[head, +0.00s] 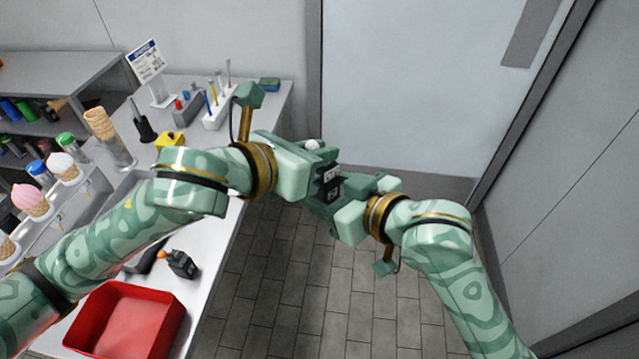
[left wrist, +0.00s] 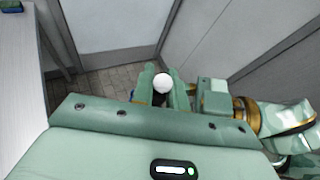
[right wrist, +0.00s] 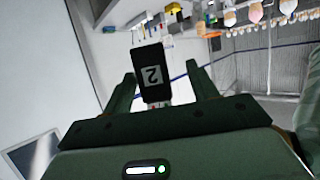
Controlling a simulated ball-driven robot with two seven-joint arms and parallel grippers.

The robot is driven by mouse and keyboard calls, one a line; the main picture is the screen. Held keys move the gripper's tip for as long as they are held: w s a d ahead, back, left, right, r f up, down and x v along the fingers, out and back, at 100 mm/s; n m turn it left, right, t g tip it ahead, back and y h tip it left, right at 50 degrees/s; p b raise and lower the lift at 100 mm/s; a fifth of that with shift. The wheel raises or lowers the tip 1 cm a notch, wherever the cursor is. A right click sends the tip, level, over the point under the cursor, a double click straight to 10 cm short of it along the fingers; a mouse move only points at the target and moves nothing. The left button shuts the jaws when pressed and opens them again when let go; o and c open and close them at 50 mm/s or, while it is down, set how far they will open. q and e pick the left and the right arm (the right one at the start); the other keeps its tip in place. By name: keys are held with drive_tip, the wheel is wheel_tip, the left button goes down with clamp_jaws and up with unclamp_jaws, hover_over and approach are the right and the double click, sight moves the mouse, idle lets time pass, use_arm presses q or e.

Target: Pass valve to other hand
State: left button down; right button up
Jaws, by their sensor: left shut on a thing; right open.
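The valve is a black block (head: 329,176) with white labels and a white ball knob (head: 312,145). It is in the air between my two grippers, right of the table. My left gripper (head: 314,163) is shut on it; in the left wrist view the white knob (left wrist: 162,84) shows between the fingers. My right gripper (head: 342,192) faces it from the lower right and is open. In the right wrist view the black block (right wrist: 152,73), marked "2", stands between the open fingers (right wrist: 165,82), with gaps on both sides. The left fingers' contact is partly hidden.
The white table (head: 212,262) at left holds a red tray (head: 130,318), another black valve with an orange knob (head: 181,264), cones and small tools. A grey shelf (head: 60,75) stands behind. Tiled floor (head: 290,285) lies below the grippers; a wall (head: 580,170) is at right.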

drive_tip(key=shift+x, duration=1.65)
drive_tip(key=c, duration=1.1)
use_arm(q)
drive_tip(key=c, duration=1.3)
unclamp_jaws()
use_arm(e)
drive_tip(key=shift+c, duration=0.6)
